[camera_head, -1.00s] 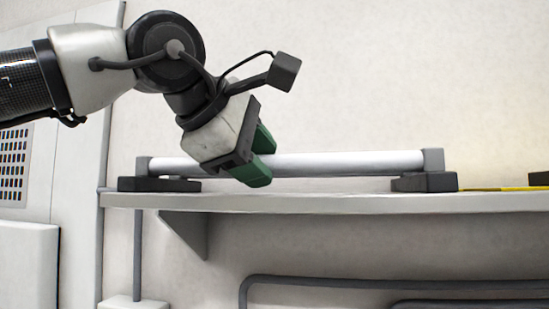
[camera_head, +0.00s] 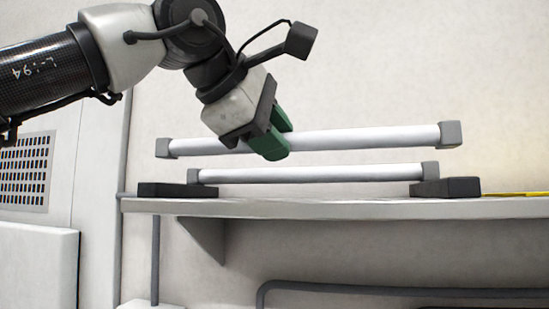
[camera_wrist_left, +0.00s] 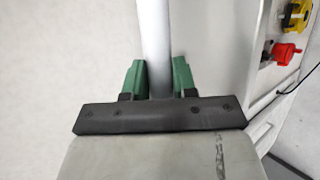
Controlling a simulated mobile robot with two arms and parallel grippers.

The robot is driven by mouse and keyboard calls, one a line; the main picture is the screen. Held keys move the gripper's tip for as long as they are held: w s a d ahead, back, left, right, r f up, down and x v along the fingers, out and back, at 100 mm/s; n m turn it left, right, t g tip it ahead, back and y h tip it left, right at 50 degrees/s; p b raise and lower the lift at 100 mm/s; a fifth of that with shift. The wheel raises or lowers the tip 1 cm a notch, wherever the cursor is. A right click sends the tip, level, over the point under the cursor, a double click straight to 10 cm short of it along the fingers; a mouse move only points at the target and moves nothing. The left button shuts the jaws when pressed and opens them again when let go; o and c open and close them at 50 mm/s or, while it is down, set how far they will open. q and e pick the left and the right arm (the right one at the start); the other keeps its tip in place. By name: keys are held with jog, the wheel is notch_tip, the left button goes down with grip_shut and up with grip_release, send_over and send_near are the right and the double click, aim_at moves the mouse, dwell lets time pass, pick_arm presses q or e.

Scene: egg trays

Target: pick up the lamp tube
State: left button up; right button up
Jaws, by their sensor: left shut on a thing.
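A white lamp tube (camera_head: 360,139) with grey end caps is held in the air above the shelf (camera_head: 330,208), tilted slightly up to the right. My left gripper (camera_head: 277,142) is shut on it, left of its middle, with green fingers on either side. In the left wrist view the lamp tube (camera_wrist_left: 155,45) runs between the two green fingers (camera_wrist_left: 159,80). A second white tube (camera_head: 310,174) with grey caps lies behind and below, near the dark holders on the shelf. My right gripper is not in view.
Dark blocks stand on the shelf at left (camera_head: 178,190) and right (camera_head: 447,187). A yellow strip (camera_head: 515,193) lies at the right end. Grey pipes (camera_head: 400,288) run below the shelf. In the left wrist view, a red knob (camera_wrist_left: 286,52) and a yellow part (camera_wrist_left: 297,15) show at right.

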pick_arm(q)
jog(key=s+r+b, duration=0.1)
jog(key=s+r, duration=0.6)
jog(key=s, duration=0.4)
jog(key=shift+s+d+r, duration=0.2)
jog(key=shift+s, duration=0.15)
